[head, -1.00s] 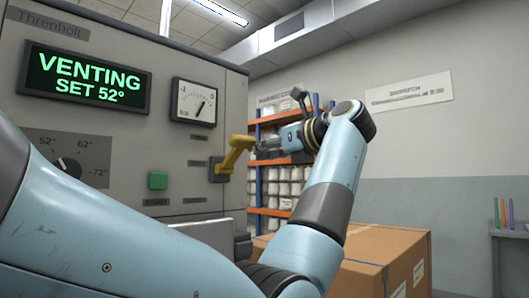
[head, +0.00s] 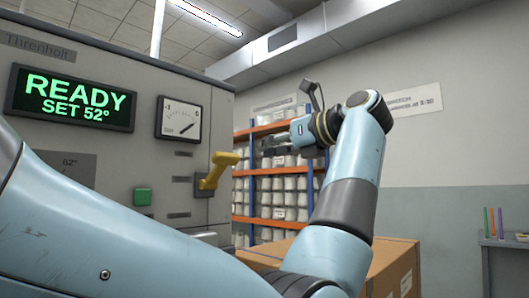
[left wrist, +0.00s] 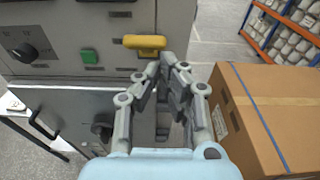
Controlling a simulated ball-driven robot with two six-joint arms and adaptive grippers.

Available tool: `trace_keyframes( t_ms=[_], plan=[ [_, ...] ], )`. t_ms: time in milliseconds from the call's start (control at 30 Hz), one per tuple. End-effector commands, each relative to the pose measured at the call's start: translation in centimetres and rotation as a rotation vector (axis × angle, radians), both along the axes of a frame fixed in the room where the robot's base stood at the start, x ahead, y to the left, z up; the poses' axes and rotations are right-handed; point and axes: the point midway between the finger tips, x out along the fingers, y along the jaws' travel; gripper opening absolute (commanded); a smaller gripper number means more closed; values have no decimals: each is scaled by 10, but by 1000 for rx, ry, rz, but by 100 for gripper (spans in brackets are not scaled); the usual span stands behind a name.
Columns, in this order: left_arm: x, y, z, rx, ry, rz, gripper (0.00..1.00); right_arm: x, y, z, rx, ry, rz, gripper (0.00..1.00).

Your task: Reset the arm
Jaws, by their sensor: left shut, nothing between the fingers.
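My left gripper (head: 272,142) is shut and empty, raised in front of the shelves, to the right of the yellow lever (head: 219,169) and clear of it. The lever sticks out from the grey machine and angles upward to the right. In the left wrist view the closed fingers (left wrist: 172,62) point ahead, and the yellow lever (left wrist: 145,42) shows beyond them to the left. The machine's display (head: 70,98) reads "READY SET 52°" in green. My right gripper is not in view.
A green button (head: 142,196) and a dial gauge (head: 179,119) are on the machine's front. A cardboard box (head: 392,262) stands low to the right, also beside my gripper in the wrist view (left wrist: 275,110). Blue-and-orange shelves (head: 275,225) hold white goods behind.

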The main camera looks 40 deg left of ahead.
Motion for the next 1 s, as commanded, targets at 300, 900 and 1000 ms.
trace_keyframes(
  t_ms=[300,900,1000],
  plan=[
    [-3,-6,5,-2,3,2,0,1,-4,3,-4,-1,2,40],
    [-1,-4,-33,1,75,7,0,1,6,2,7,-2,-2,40],
    [-1,3,-95,17,208,21,0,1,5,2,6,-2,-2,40]
  ],
)
